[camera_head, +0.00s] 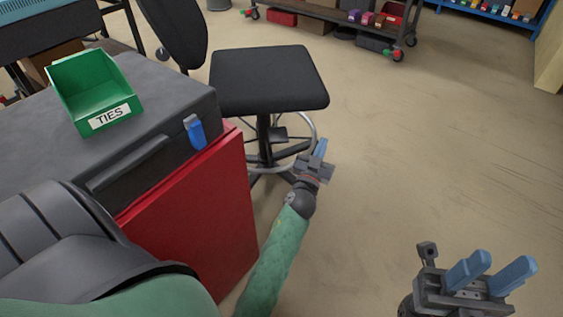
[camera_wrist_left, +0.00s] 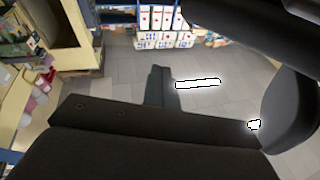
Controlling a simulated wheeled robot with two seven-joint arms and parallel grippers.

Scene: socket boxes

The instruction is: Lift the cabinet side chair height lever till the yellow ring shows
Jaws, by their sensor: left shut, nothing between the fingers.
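My left gripper (camera_head: 321,147) is low beside the chair, just right of the ring in the picture. Its blue fingers are shut with nothing between them. In the left wrist view dark finger shapes (camera_wrist_left: 160,85) stand in the middle, with large dark surfaces around them. I cannot make out the height lever or a yellow ring in either view. My right gripper (camera_head: 493,268) is open and empty, over bare floor at the lower right.
The red cabinet (camera_head: 195,215) stands left of my left forearm. A dark case (camera_head: 165,95) with a blue latch and a green TIES bin (camera_head: 95,88) sit on it. A wheeled rack (camera_head: 345,15) stands at the back. The floor on the right is clear.

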